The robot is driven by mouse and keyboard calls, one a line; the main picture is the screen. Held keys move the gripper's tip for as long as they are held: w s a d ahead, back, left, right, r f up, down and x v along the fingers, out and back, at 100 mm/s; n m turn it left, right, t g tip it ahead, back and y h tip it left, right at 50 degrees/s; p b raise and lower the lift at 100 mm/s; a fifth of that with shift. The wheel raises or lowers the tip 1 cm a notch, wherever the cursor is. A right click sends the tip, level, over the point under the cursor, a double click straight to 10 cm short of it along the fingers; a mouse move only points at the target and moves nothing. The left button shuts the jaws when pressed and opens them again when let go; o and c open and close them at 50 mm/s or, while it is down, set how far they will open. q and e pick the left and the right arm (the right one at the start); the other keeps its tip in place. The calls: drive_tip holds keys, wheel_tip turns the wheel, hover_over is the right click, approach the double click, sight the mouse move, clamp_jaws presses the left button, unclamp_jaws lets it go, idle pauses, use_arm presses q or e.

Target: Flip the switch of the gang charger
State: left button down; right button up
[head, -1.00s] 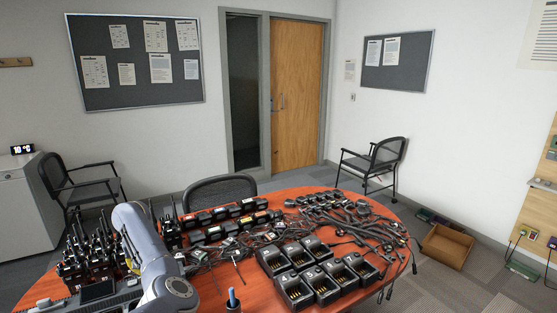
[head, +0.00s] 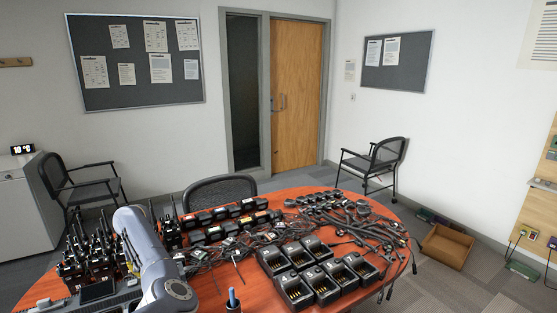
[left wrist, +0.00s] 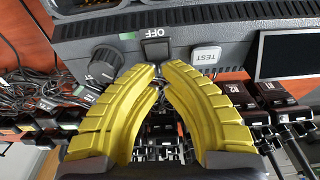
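The gang charger (left wrist: 110,28) is a dark grey case, seen upside down in the left wrist view. Its black switch (left wrist: 155,50) sits in the middle of the panel, beside the word OFF. A black knob (left wrist: 103,62) is to its left and a white TEST button (left wrist: 205,56) to its right. My left gripper (left wrist: 160,68) has yellow ribbed fingers with the tips brought almost together, holding nothing, right by the switch. Whether they touch it I cannot tell. In the head view the charger (head: 98,292) is at the lower left, partly behind my left arm. My right gripper is out of view.
Several radios (head: 85,248) stand at the table's left. Cables (head: 190,262), battery packs (head: 225,212) and empty charger cups (head: 318,282) crowd the red table (head: 262,299).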

use_arm(q)
drive_tip(key=shift+f, duration=0.55)
idle(0.4)
drive_tip(key=shift+r, duration=3.5)
